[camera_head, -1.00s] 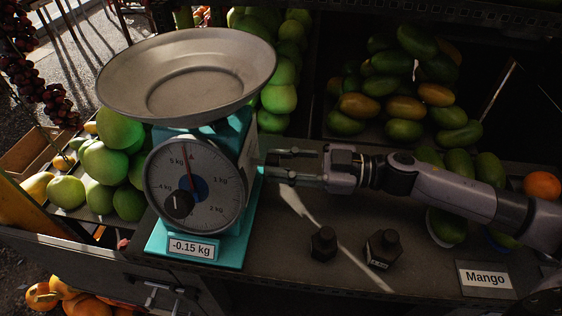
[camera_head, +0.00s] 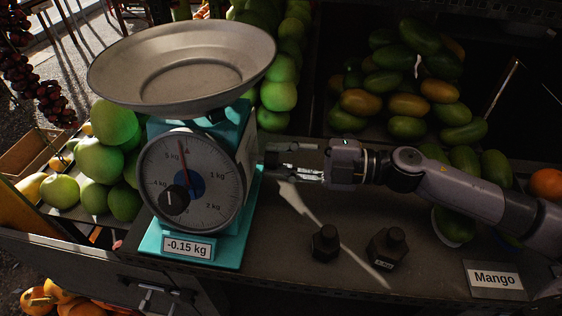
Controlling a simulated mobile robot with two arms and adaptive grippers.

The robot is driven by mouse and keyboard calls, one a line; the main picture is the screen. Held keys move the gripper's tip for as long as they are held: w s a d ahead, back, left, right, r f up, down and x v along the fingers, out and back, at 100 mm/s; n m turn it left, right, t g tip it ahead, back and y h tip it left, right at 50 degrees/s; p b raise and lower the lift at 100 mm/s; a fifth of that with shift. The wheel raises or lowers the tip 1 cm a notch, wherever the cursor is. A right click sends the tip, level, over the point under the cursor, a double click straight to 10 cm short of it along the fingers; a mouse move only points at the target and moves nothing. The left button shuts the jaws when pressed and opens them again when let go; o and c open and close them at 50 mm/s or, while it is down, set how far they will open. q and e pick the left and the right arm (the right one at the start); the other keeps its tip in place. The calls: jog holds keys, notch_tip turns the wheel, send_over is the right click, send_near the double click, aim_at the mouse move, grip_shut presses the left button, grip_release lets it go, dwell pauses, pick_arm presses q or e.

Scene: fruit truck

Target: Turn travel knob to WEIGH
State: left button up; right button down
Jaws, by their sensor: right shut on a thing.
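The teal scale (camera_head: 226,222) stands on the counter with a metal pan (camera_head: 180,68) on top. Its round dial (camera_head: 215,172) faces me, with the red needle near the top. A black knob with a white line (camera_head: 174,199) sits on the lower left of the dial; the line is about upright. A label below reads -0.15 kg. My right gripper (camera_head: 268,160) reaches in from the right to the scale's right side. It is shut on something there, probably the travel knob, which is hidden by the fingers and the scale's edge. I cannot read any WEIGH mark. My left gripper is not in view.
Two dark weights (camera_head: 325,243) (camera_head: 387,248) stand on the counter below my right arm. A Mango sign (camera_head: 496,279) is at the right. Mangoes (camera_head: 410,105) are piled behind the arm. Green fruit (camera_head: 100,160) lies left of the scale. The counter between scale and weights is clear.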

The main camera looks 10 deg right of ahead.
jog(key=shift+n+b, duration=0.5)
jog(key=shift+n, duration=0.7)
jog(key=c, duration=1.3)
grip_release()
jog(key=v, duration=1.2)
